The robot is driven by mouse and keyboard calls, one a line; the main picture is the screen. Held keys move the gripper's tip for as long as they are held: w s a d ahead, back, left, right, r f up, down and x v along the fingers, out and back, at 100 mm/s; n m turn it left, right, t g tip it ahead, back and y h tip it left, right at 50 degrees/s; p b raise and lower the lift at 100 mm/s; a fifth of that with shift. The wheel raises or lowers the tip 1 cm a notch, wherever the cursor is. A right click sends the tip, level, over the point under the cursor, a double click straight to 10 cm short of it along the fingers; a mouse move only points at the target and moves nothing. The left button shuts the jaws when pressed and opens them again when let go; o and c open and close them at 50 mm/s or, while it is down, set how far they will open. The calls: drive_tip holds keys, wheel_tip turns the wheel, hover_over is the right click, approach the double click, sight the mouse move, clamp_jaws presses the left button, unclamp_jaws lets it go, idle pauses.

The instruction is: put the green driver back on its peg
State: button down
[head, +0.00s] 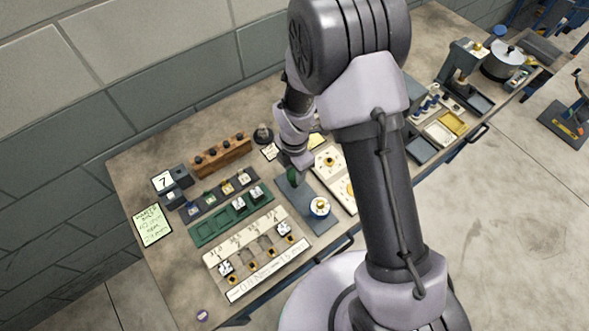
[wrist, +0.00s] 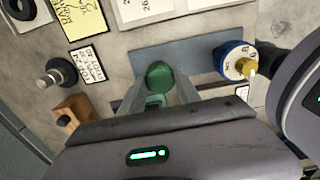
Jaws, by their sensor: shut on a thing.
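The green driver (wrist: 159,75) is between the two fingers of my gripper (wrist: 161,92) in the wrist view, with its rounded green end showing. In the head view the green driver (head: 292,177) hangs below my gripper (head: 296,164), over the dark grey plate. A wooden rack (head: 222,155) with several dark round tops stands at the back left of the bench, left of my gripper. Its near end (wrist: 76,112) shows at the left in the wrist view. Which peg is the green driver's cannot be told.
A blue-and-white round piece with a yellow top (head: 320,206) sits on the grey plate (head: 316,187), close to the driver. A dark knob (head: 262,133) stands right of the rack. A green tray (head: 213,226) and a labelled board (head: 247,271) lie in front.

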drive_tip(key=shift+f+b, duration=0.45)
drive_tip(key=shift+f, duration=0.15)
drive_tip(key=c, duration=0.8)
unclamp_jaws()
drive_tip(key=shift+o, duration=0.5)
drive_tip(key=o, duration=0.3)
drive_tip(key=shift+r, duration=0.1)
drive_tip(key=shift+r+p, duration=2.85)
drive_tip(key=shift+r, duration=0.9)
